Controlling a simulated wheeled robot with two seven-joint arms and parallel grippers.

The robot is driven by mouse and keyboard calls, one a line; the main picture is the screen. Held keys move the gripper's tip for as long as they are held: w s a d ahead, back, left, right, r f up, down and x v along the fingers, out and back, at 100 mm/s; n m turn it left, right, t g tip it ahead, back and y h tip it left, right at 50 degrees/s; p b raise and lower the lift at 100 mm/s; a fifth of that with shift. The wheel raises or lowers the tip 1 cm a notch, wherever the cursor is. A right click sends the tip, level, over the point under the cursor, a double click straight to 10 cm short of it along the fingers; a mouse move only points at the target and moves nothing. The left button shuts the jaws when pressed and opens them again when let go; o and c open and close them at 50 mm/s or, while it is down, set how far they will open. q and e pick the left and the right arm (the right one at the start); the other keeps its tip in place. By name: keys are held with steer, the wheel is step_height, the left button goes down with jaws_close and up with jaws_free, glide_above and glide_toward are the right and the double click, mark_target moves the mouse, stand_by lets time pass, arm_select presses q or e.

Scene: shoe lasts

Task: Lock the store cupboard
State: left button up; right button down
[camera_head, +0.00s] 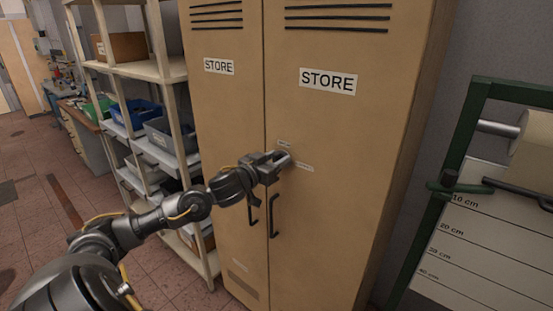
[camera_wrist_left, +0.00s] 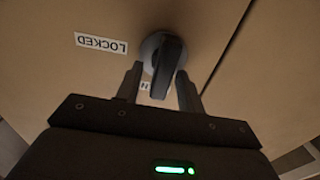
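The tan store cupboard (camera_head: 225,110) has two doors, both shut, with STORE labels and two dark handles (camera_head: 274,215). My left gripper (camera_head: 281,159) is at the right door, above the handles. In the left wrist view its fingers (camera_wrist_left: 160,76) are open on either side of a dark turn knob (camera_wrist_left: 167,62). A gap shows between the left finger and the knob's bar; I cannot tell whether the right finger touches. The bar points down in that view, towards a partly hidden label (camera_wrist_left: 145,87). The LOCKED label (camera_wrist_left: 101,43) is to the left. My right gripper is out of view.
A shelf rack (camera_head: 163,72) with bins stands left of the cupboard. A green frame (camera_head: 452,160) with a paper roll (camera_head: 535,140) and a measuring board (camera_head: 480,235) stands at the right. The tiled floor at the lower left is clear.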

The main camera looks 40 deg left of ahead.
arm_select(q)
jaws_close()
steer(key=m, duration=0.2)
steer(key=m+b, duration=0.1)
steer(key=shift+d+f+m, duration=0.1)
steer(key=shift+d+m, duration=0.15)
steer(key=shift+m, duration=0.05)
steer(key=m+b, duration=0.1)
steer(key=m, duration=0.1)
steer(key=shift+d+f+m, duration=0.1)
steer(key=shift+d+m, duration=0.05)
steer(key=shift+m, duration=0.25)
steer(key=shift+d+f+m+b, duration=0.2)
steer(key=shift+m+b, duration=1)
steer(key=shift+m, duration=0.7)
steer(key=shift+d+f+m+b, duration=0.1)
steer(key=shift+f+m+b, duration=0.15)
steer(key=shift+m+b, duration=1.3)
steer(key=shift+d+f+m+b, duration=0.15)
steer(key=shift+m+b, duration=0.7)
steer(key=shift+m, duration=1.4)
